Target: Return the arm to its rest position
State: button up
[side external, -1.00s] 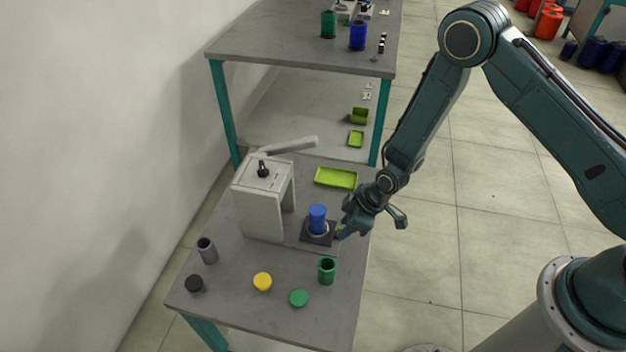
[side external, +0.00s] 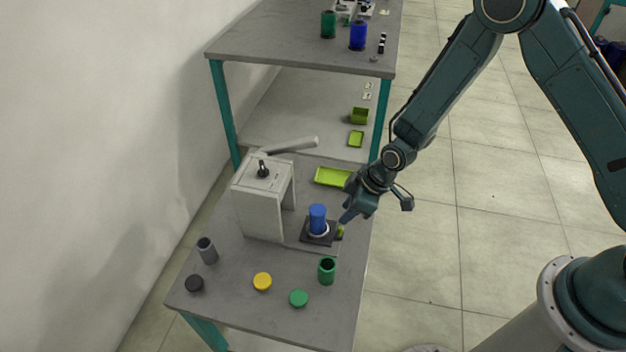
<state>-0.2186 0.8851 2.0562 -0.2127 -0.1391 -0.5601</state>
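My gripper (side external: 346,217) is at the right edge of the near table, above its surface and just right of a blue bobbin (side external: 318,218). The fingers are small and partly turned away, so I cannot tell whether they are open or shut. The blue bobbin stands upright on a dark square base (side external: 306,236) beside the grey winding machine (side external: 262,208). A small yellow-green piece (side external: 340,232) sits at the right side of that base, below my gripper and apart from it.
The near table (side external: 235,290) also holds a grey cup (side external: 207,251), a black cap (side external: 194,284), a yellow cap (side external: 262,282), a green cap (side external: 299,298), a green cup (side external: 327,270) and a lime tray (side external: 333,177). A second table (side external: 270,45) stands behind. Open floor (side external: 500,200) lies to the right.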

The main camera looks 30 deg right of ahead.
jog(key=shift+r, duration=0.1)
jog(key=s+d+r+m+t+h, duration=0.1)
jog(key=s+d+r+m, duration=0.2)
jog(key=r, duration=1)
jog(key=s+d+r+m, duration=0.1)
jog(key=s+d+r, duration=0.3)
jog(key=r, duration=0.8)
jog(key=s+d+r+m+h, duration=0.1)
jog(key=s+d+r, duration=0.3)
jog(key=s, duration=0.5)
jog(key=s+d+r+m+t+h, duration=0.1)
jog(key=s+d+r+m, duration=0.3)
jog(key=s, duration=0.5)
jog(key=v, duration=0.2)
jog(key=shift+r, duration=0.45)
